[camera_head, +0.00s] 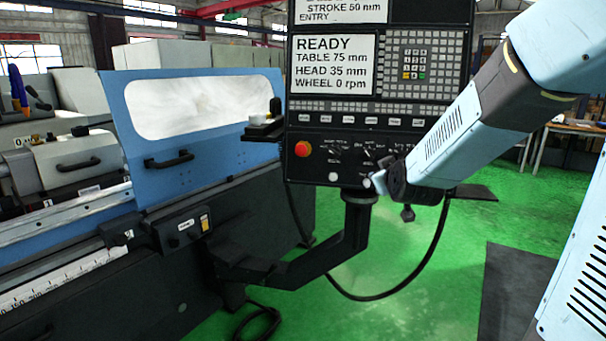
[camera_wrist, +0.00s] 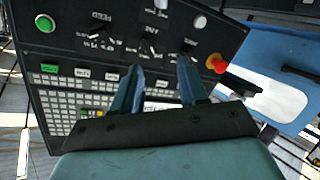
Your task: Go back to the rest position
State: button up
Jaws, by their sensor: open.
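My gripper (camera_wrist: 158,75) is open, with two blue fingers apart and nothing visible between them in the wrist view. The arm reaches in from the upper right. In the wrist view the control panel (camera_wrist: 90,60) appears turned over, with its knobs and keys beyond the fingers. I cannot tell whether the fingers touch it. The panel screen (camera_head: 334,64) reads READY, table 75 mm, head 35 mm, wheel 0 rpm.
A red emergency stop (camera_head: 302,149) sits on the panel's left. The panel stands on a dark bracket arm (camera_head: 330,252) with a hanging cable (camera_head: 395,292). The blue guard door (camera_head: 145,140) is at left.

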jog(key=s+r+m+g, duration=0.1)
jog(key=s+m+g, duration=0.4)
jog(key=s, duration=2.4)
jog(key=g, duration=0.4)
jog(key=shift+s+d+r, duration=0.15)
jog(key=shift+s+d, duration=0.15)
jog(key=shift+d, duration=0.05)
